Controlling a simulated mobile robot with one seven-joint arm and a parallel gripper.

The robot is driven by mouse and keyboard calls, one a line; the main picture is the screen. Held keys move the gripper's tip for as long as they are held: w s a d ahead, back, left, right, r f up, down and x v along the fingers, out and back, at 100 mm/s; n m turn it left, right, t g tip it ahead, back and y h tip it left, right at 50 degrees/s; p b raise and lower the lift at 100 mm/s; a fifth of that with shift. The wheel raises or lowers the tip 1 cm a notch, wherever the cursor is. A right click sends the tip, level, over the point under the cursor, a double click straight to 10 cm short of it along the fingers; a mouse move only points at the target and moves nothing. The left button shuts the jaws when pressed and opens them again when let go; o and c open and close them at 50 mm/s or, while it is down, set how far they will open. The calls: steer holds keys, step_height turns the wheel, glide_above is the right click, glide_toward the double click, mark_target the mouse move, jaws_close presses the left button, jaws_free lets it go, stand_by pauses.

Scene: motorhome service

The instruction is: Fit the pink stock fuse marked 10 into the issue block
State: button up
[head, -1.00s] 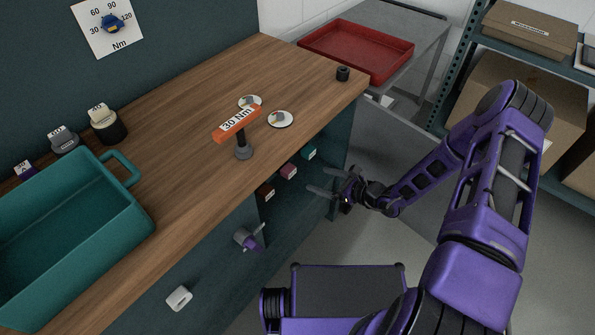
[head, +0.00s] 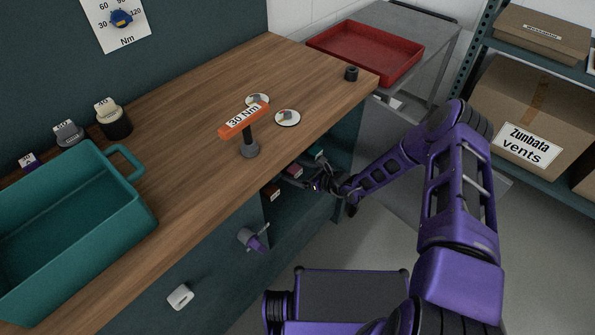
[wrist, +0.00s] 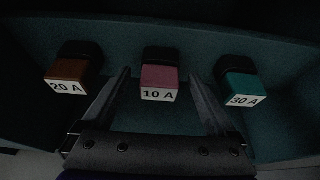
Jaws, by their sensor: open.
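The pink stock fuse (wrist: 160,80) carries a label "10 A" and sits upright in a dark holder in the middle of a row in the wrist view. In the head view the pink fuse (head: 295,171) shows in the open recess under the worktop, just beyond my gripper. My gripper (wrist: 164,82) is open, with one finger on either side of the pink fuse's line and nothing held; in the head view my gripper (head: 300,178) reaches into the recess. I cannot tell whether a finger touches the fuse. I cannot identify the issue block in these views.
A brown "20 A" fuse (wrist: 68,74) stands left of the pink one and a teal "30 A" fuse (wrist: 238,80) right. The worktop edge (head: 330,115) overhangs the recess. A teal bin (head: 130,205) and a "30 Nm" tool (head: 247,135) are on the worktop.

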mark_target(298, 175)
jaws_close()
stand_by(0.7)
steer(key=shift+s+d, duration=0.4)
steer(key=shift+d, duration=0.1)
stand_by(0.5)
steer(key=c, duration=0.7)
jaws_free()
jaws_close()
steer(key=shift+s+d+p, duration=0.4)
steer(key=shift+s+d, duration=0.25)
steer(key=shift+d, duration=0.15)
steer(key=shift+s+d+p, duration=0.4)
steer(key=shift+s+d, duration=0.2)
steer(key=shift+d, duration=0.2)
